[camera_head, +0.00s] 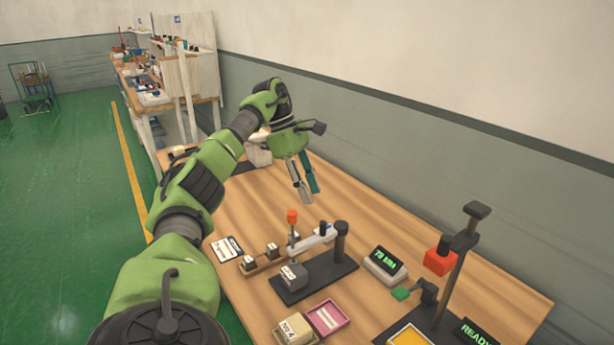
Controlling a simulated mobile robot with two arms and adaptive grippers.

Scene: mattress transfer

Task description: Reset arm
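My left arm, green and dark grey, comes in from the bottom left and reaches over the wooden table (390,225). My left gripper (309,194) hangs above the table with its fingers pointing down, beyond the black-based device with the orange-red knob (292,216). One finger looks grey and the other teal. They lie close together in this view, so I cannot tell whether they are apart or touching. I see nothing held between them. My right gripper is not in view.
A stand with a red block (439,258) is at the right. A display box (385,264), a pink tray (327,319), a box marked No 4 (295,330) and a yellow tray (409,337) are nearer. A white item (258,152) sits behind my gripper. The wall borders the table's right side.

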